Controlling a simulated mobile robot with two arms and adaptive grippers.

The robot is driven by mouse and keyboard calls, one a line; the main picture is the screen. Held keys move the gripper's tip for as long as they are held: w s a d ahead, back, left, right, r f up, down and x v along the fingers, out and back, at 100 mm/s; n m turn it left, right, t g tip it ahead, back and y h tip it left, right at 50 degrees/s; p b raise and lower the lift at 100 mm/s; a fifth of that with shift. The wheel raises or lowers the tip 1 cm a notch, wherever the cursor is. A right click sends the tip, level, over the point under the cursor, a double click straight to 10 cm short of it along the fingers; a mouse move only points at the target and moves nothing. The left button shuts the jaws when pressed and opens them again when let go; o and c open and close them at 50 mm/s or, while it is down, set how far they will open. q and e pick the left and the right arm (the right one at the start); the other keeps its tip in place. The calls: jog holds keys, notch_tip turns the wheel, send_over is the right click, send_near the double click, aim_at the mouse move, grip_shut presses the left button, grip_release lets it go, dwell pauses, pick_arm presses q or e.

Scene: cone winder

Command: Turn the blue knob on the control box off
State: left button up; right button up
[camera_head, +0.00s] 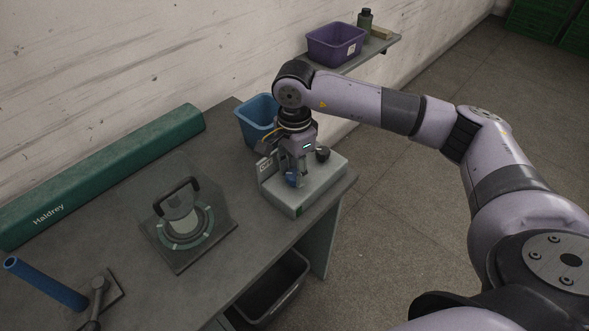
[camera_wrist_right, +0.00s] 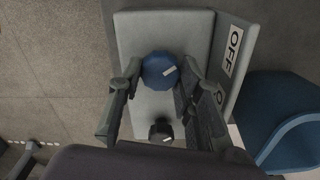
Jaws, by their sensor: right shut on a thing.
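The grey control box (camera_head: 315,194) sits at the right end of the table. Its blue knob (camera_head: 291,180) is partly hidden by my right gripper (camera_head: 294,172) in the head view. In the right wrist view the blue knob (camera_wrist_right: 158,69) lies between the two fingertips, which are shut on it from both sides. A short white mark on the knob points right and slightly up, towards the plate with an "OFF" label (camera_wrist_right: 234,50). My left gripper is not in view.
A black knob (camera_head: 322,153) stands on the same box, beside the gripper. A blue bin (camera_head: 256,122) is behind the box. A round fixture with a handle (camera_head: 182,226) and a green Haldrey case (camera_head: 105,170) are to the left. A purple bin (camera_head: 336,45) is on a wall shelf.

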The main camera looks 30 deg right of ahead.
aim_at(295, 174)
jog(key=o, duration=1.1)
jog(key=shift+o, duration=0.2)
jog(key=shift+r, duration=0.1)
notch_tip(295, 174, up, 12)
